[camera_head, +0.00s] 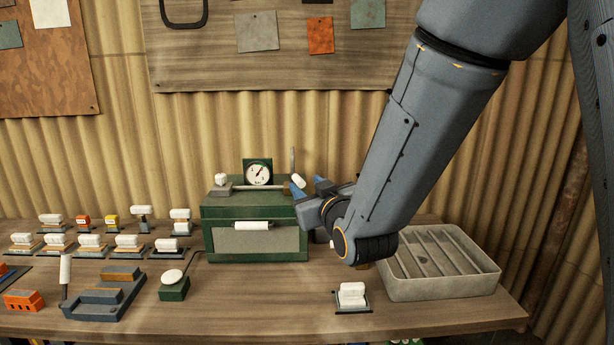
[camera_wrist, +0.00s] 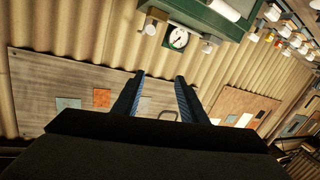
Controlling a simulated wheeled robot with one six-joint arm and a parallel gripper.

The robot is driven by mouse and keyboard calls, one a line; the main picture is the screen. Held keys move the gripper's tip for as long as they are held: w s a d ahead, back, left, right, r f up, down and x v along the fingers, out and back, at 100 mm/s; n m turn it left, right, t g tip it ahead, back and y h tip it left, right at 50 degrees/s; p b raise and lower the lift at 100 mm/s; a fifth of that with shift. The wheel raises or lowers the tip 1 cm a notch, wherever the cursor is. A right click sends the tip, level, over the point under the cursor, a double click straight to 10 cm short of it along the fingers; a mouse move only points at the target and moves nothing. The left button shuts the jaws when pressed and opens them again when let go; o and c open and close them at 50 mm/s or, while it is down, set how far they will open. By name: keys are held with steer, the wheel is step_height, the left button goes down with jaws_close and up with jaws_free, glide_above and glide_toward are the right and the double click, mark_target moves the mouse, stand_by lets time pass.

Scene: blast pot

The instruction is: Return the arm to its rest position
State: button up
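My gripper (camera_head: 311,184) is at the right end of the green box (camera_head: 257,243), near its top, with my arm reaching down from the upper right. In the wrist view, its two blue-lined fingers (camera_wrist: 160,78) stand apart with nothing between them, and the corrugated wall shows beyond. The box's round gauge (camera_head: 258,173) stands on top of it, and a white knob (camera_head: 299,181) shows close beside the fingertips. In the head view I cannot tell whether a finger touches that knob. The gauge also shows in the wrist view (camera_wrist: 178,39), apart from the fingers.
A grey slotted tray (camera_head: 444,295) stands right of the box, below my forearm. A white-topped block (camera_head: 351,296) sits in front. Several white-topped pieces, a grey stepped fixture (camera_head: 103,295) and an orange block (camera_head: 23,300) fill the left. The bench front centre is clear.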

steer(key=s+d+f+m+g+h+b, duration=0.2)
steer(key=s+d+f+g+b, duration=0.15)
steer(key=d+f, duration=0.4)
steer(key=s+d+f+m+g+h+b, duration=0.15)
steer(key=d+f+g, duration=0.25)
steer(key=f, duration=0.7)
steer(key=s+d+f+m+g+h+b, duration=0.1)
steer(key=s+d+f+g, duration=0.3)
steer(key=s, duration=0.4)
steer(key=s+d+f+m+g+h+b, duration=0.1)
steer(key=s+d+f+g+b, duration=0.2)
steer(key=s+f, duration=0.3)
steer(key=s+g, duration=0.1)
steer(key=s, duration=0.2)
steer(key=shift+d+f, duration=0.15)
steer(key=shift+d, duration=0.25)
steer(key=shift+m, duration=0.25)
